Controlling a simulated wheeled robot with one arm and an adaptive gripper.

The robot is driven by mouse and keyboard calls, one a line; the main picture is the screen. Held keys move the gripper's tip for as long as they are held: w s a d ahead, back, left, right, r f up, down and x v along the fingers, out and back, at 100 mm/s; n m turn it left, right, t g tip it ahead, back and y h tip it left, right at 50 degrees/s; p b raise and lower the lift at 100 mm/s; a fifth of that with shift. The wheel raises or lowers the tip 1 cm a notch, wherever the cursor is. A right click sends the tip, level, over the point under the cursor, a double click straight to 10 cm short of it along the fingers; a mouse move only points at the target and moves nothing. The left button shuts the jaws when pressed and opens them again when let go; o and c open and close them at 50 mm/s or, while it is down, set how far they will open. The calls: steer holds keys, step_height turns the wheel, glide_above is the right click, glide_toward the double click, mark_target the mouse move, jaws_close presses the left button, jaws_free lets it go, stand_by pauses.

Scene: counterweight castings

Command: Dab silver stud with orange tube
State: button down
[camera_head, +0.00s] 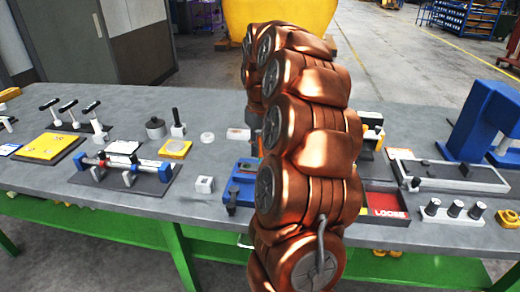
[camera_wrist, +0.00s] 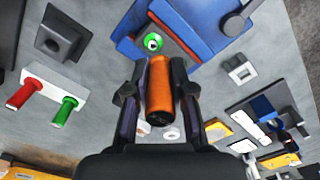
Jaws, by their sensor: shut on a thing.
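My gripper (camera_wrist: 157,75) is shut on the orange tube (camera_wrist: 160,92), which stands between its two dark fingers in the wrist view. Just past the tube's far end is a small round green piece (camera_wrist: 153,43) with a pale and dark centre, beside a blue and red fixture (camera_wrist: 195,30). A gap shows between tube and green piece in the picture; their height difference cannot be told. I cannot pick out the silver stud for certain.
The grey bench (camera_head: 130,215) carries a blue fixture (camera_head: 243,180), a small white block (camera_head: 204,185), a clamp rig (camera_head: 123,173) and a red tray marked LOOSE (camera_head: 385,212). The wrist view shows red (camera_wrist: 27,94) and green (camera_wrist: 65,111) handles at left. Bare bench lies front left.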

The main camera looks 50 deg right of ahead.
mark_target(260, 135)
steer(key=shift+r+p, duration=0.5)
steer(key=shift+r, duration=1.35)
